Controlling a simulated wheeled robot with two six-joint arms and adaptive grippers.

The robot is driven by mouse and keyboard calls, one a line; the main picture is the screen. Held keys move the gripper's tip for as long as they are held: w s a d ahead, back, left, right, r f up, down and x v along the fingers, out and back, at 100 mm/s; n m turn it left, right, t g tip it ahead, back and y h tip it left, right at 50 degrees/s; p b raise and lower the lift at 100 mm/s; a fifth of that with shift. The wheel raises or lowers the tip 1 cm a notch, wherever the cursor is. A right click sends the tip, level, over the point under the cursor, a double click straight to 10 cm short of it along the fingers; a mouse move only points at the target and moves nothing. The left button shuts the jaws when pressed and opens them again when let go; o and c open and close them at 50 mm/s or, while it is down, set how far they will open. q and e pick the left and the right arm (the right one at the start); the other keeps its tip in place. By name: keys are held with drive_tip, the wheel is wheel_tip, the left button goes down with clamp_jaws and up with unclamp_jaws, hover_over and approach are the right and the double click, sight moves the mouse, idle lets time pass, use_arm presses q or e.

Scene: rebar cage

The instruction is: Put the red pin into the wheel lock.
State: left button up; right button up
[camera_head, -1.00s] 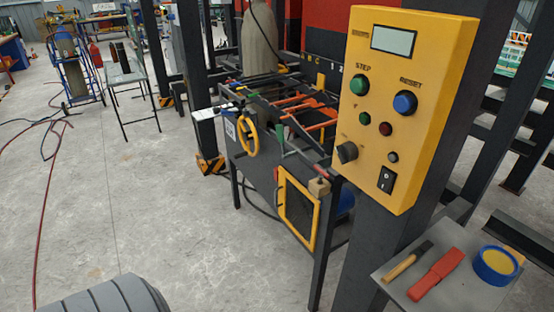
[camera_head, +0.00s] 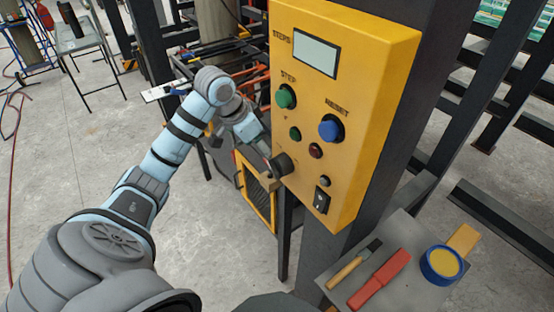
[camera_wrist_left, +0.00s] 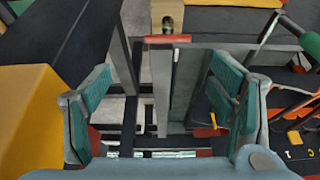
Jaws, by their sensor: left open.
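The red pin (camera_wrist_left: 167,39) shows in the left wrist view as a short red bar lying crosswise by a tan block (camera_wrist_left: 167,15). My left gripper (camera_wrist_left: 160,80) is open, with its two green-padded fingers wide apart and nothing held between them. The pin is ahead of the fingertips, apart from them. In the head view my left arm reaches over to the machine, and its gripper end is partly hidden beside the yellow control panel (camera_head: 350,40). My arm covers most of the wheel area, so I cannot make out the wheel lock. My right gripper is not in view.
The control panel on its dark post stands close to the right of my left gripper. A grey shelf (camera_head: 335,262) below it holds a wooden-handled tool (camera_head: 345,272), a red tool (camera_head: 380,280) and a blue-rimmed roll (camera_head: 440,264).

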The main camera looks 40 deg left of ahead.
use_arm(q)
approach(271, 173)
drive_tip(key=w+f, duration=0.1)
drive_tip(key=x, duration=0.2)
drive_tip(key=b+x, duration=0.1)
drive_tip(key=x, duration=0.4)
drive_tip(key=shift+w+a, duration=0.1)
drive_tip(key=shift+w, duration=0.3)
drive_tip(key=shift+c, duration=0.8)
drive_tip(key=c, duration=1.2)
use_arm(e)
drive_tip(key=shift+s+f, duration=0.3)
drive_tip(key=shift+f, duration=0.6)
use_arm(q)
drive_tip(key=shift+r, duration=0.2)
